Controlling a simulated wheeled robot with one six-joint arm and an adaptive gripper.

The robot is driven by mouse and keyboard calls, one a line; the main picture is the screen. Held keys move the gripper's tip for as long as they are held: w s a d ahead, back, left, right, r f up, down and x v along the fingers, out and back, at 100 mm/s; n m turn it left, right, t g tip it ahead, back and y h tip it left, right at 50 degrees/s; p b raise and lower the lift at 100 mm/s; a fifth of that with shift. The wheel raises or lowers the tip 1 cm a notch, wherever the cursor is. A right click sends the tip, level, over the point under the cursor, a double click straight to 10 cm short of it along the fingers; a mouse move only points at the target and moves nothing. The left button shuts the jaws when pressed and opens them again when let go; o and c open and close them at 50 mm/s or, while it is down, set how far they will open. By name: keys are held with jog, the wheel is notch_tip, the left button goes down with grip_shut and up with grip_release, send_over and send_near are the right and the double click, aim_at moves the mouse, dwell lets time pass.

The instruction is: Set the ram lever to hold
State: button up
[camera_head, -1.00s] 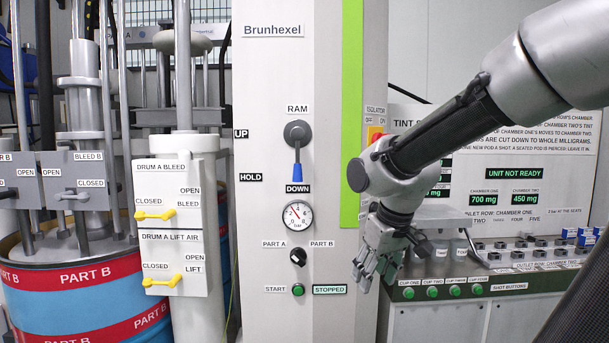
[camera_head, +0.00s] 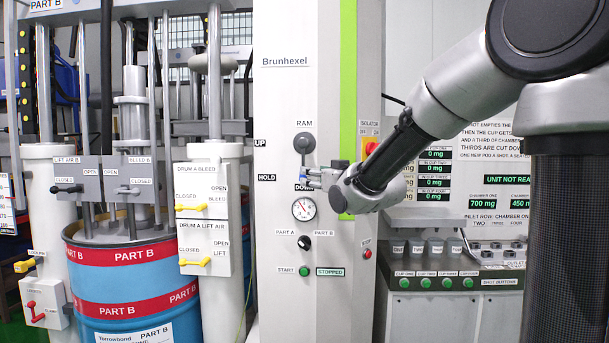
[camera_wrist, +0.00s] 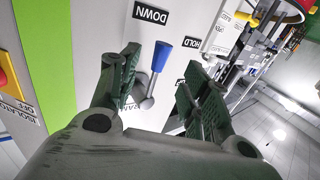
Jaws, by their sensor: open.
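The ram lever (camera_head: 304,142) is on the Brunhexel panel, with a round grey hub and a blue handle pointing down to the DOWN label (camera_head: 304,187). The HOLD label (camera_head: 265,178) is at the panel's left edge. My gripper (camera_head: 311,174) is at the handle and partly covers it and the DOWN label. In the wrist view the blue handle (camera_wrist: 161,55) lies between the two open fingers of my gripper (camera_wrist: 158,68), with a gap visible on both sides. The HOLD label (camera_wrist: 192,45) is beyond the right finger there.
A pressure gauge (camera_head: 304,208), a PART A/PART B selector (camera_head: 304,243) and a green start button (camera_head: 304,271) are below the lever. The isolator (camera_head: 369,137) is right of the green stripe. Drum valve boxes (camera_head: 203,205) stand on the left.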

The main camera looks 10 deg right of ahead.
aim_at(304, 160)
jog(key=x, duration=0.7)
jog(key=shift+w+a, duration=0.1)
jog(key=shift+w, duration=0.25)
grip_shut()
